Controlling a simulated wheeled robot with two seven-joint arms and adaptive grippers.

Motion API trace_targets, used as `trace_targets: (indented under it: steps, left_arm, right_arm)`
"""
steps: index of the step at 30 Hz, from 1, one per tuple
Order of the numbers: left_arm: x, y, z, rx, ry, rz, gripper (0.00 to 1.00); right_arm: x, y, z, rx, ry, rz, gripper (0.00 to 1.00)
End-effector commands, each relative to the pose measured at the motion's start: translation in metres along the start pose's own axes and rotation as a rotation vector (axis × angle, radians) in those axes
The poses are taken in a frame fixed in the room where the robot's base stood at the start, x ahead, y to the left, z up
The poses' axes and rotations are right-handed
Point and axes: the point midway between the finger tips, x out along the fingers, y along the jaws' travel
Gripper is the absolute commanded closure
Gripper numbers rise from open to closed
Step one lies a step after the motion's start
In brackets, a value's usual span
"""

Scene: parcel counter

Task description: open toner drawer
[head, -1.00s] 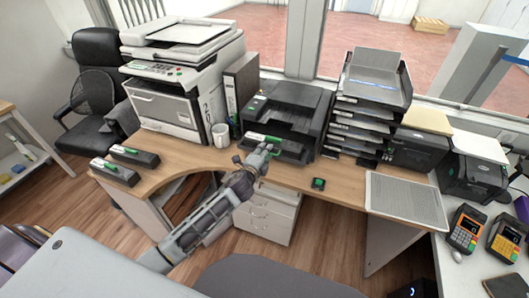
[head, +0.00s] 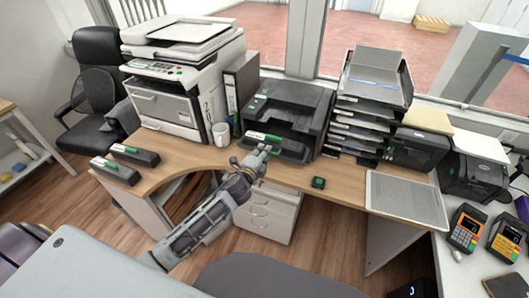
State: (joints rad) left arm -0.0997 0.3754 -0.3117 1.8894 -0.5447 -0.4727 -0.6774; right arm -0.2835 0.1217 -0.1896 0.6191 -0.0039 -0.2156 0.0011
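A black printer (head: 290,106) stands on the wooden desk, left of the paper trays. A dark drawer-like front (head: 290,149) with a green and white label sits low on its near side. I cannot tell how far it stands out from the printer body. My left gripper (head: 262,152) is at the left part of this front, reaching up from below over the desk edge. Its fingers are small and overlap the dark front, so contact and opening cannot be made out. My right gripper is not in view.
Two black cartridges (head: 134,155) with green labels lie on the desk's left part. A white mug (head: 221,134) and a black binder (head: 240,88) stand left of the printer, beside a large copier (head: 178,85). A small dark green-marked item (head: 318,183) lies right of my gripper.

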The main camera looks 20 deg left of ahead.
Motion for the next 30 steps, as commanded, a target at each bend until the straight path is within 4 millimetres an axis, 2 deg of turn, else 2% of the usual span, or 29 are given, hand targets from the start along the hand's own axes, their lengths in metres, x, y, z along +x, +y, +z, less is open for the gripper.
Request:
trace_targets:
  steps: [30]
  left_arm:
    - [-0.085,0.002,-0.001,-0.001,0.001,0.003,0.71]
  right_arm:
    - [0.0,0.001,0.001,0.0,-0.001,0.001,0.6]
